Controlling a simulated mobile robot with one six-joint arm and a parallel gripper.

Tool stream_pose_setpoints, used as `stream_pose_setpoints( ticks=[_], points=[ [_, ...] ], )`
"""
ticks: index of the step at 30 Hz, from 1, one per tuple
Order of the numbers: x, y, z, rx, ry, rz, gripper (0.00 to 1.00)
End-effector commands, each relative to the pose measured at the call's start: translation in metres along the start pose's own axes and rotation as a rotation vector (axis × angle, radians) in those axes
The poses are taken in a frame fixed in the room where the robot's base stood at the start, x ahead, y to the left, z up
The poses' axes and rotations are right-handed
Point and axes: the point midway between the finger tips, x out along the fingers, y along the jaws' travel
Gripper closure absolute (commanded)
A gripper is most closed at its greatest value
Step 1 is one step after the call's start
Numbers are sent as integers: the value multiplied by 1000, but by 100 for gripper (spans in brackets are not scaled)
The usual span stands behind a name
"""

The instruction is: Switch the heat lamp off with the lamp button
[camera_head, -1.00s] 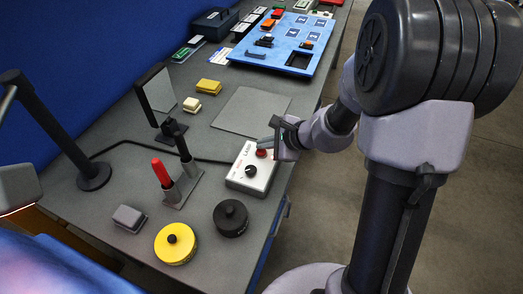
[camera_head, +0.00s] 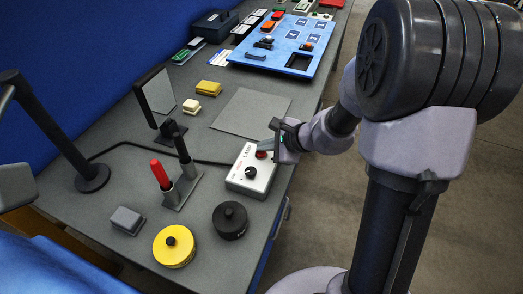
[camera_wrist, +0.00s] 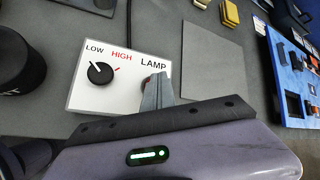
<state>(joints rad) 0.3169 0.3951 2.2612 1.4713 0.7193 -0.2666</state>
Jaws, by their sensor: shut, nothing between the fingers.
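The lamp control box (camera_head: 250,172) is a white-topped box near the table's right edge, with a black knob and a red button (camera_head: 261,155). In the wrist view the box (camera_wrist: 90,98) shows the labels LOW, HIGH and LAMP, with the black knob (camera_wrist: 101,72) between LOW and HIGH. My gripper (camera_head: 269,147) is shut and empty, its fingertips at the red button. In the wrist view the fingers (camera_wrist: 156,92) cover most of the button, so contact is not clear. The heat lamp's head (camera_head: 15,187) at the far left shows no glow.
A black weight (camera_head: 230,222) and a yellow weight (camera_head: 174,248) stand in front of the box. A stand with a red handle (camera_head: 160,174) is to its left. A grey mat (camera_head: 251,118) lies behind, and a blue board (camera_head: 285,48) is farther back.

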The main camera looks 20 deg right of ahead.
Motion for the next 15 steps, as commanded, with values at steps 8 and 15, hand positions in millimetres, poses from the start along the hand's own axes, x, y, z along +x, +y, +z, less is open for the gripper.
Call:
stream_pose_setpoints(
  ticks=[8,15],
  points=[
    [-7,-5,5,1,0,0,100],
    [-14,-10,10,-1,0,0,100]
  ],
)
